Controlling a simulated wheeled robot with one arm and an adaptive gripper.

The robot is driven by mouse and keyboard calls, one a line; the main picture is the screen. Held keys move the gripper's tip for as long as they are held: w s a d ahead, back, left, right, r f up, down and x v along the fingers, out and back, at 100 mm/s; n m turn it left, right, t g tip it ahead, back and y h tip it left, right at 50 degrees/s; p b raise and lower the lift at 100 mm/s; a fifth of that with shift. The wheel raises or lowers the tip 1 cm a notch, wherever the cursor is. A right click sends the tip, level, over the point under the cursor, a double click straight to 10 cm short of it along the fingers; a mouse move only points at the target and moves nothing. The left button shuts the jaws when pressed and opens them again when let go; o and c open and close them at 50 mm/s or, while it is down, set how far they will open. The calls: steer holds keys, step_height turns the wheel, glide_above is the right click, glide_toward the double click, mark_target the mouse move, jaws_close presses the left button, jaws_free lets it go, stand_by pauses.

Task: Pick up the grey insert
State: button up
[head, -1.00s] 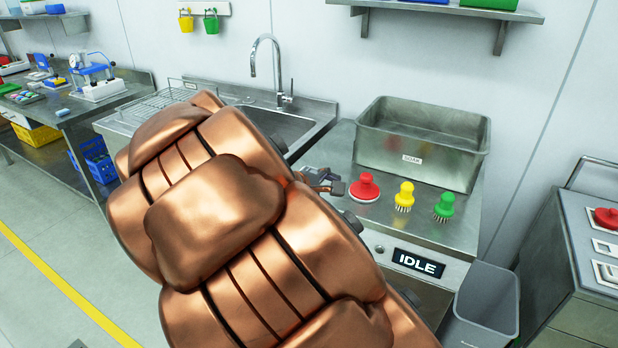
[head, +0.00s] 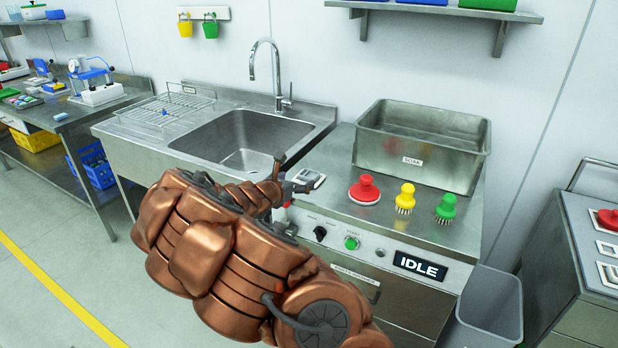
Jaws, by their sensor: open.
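A small flat light-grey piece (head: 309,177) lies on the steel counter, left of the red brush. It may be the grey insert, but it is too small and partly covered to tell. My gripper (head: 289,174) is open at the counter's left end, close beside this piece. One dark finger points up toward the sink and the other lies lower, near the piece. I cannot tell whether they touch. No other grey insert can be made out.
The counter (head: 330,215) carries a red brush (head: 364,190), a yellow brush (head: 405,198), a green brush (head: 446,208) and a steel SOAK tub (head: 425,165). A grey bin (head: 488,310) stands at right.

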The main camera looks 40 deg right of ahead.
mark_target(312, 172)
steer(key=shift+p+x, duration=0.9)
steer(key=shift+x, duration=2.5)
steer(key=shift+r, duration=0.15)
steer(key=shift+c, duration=0.3)
steer(key=c, duration=1.1)
